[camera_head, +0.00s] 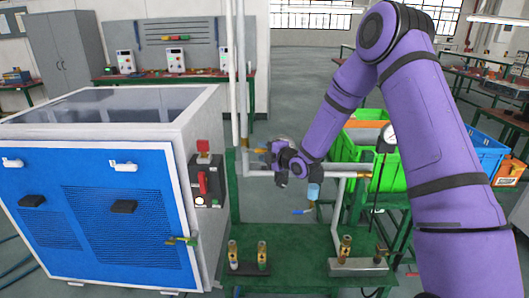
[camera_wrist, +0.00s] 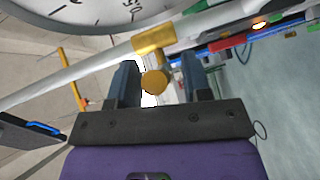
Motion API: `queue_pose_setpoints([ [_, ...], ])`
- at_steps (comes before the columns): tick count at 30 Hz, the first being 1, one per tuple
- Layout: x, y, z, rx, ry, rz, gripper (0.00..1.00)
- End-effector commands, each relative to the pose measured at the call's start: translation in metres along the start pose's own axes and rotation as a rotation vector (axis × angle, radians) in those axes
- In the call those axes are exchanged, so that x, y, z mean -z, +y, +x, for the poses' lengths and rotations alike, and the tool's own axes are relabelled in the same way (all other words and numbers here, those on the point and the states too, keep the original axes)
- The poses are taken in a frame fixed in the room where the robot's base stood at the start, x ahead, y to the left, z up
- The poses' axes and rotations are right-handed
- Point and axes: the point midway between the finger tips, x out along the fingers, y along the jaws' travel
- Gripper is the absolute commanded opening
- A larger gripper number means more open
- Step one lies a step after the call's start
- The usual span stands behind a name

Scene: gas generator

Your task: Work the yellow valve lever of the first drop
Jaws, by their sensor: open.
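A yellow fitting (camera_wrist: 152,40) sits on a white pipe (camera_wrist: 85,68) in the wrist view. A rounded yellow end (camera_wrist: 155,82) projects from it towards me; I cannot tell whether this is the lever seen end-on. My gripper (camera_wrist: 158,78) is open, with one finger on either side of this yellow end, and contact is not clear. In the head view my gripper (camera_head: 284,168) is at the white pipework (camera_head: 262,174) right of the blue cabinet, and its fingertips are hard to make out. A small yellow part (camera_head: 261,151) shows just left of it.
A blue-handled valve (camera_head: 303,211) hangs below the pipe. A large gauge (camera_wrist: 100,12) is close in the wrist view. A green bench (camera_head: 300,272) carries brass fittings (camera_head: 262,255). The blue cabinet (camera_head: 95,225) is at left; green crates (camera_head: 350,148) stand behind my arm.

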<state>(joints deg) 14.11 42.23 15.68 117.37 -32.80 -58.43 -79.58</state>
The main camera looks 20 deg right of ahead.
Motion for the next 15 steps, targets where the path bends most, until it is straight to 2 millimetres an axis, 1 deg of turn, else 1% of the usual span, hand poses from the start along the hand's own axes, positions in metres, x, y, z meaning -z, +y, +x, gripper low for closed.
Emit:
queue_pose_setpoints([
  [8, -0.0001, -0.0002, 0.0011, 0.000, 0.000, 0.000, 0.44],
  [9, -0.0001, -0.0002, 0.0010, 0.000, 0.000, 0.001, 0.35],
  [11, -0.0002, -0.0002, 0.0009, 0.000, 0.000, 0.001, 0.21],
  [12, -0.0002, -0.0002, 0.0009, 0.000, 0.000, 0.001, 0.12],
  [13, -0.0002, -0.0003, 0.0009, 0.000, 0.000, 0.001, 0.05],
  [14, -0.0002, -0.0003, 0.0009, 0.000, -0.001, 0.001, 0.00],
  [15, -0.0002, -0.0003, 0.0008, 0.001, -0.001, 0.001, 0.00],
])
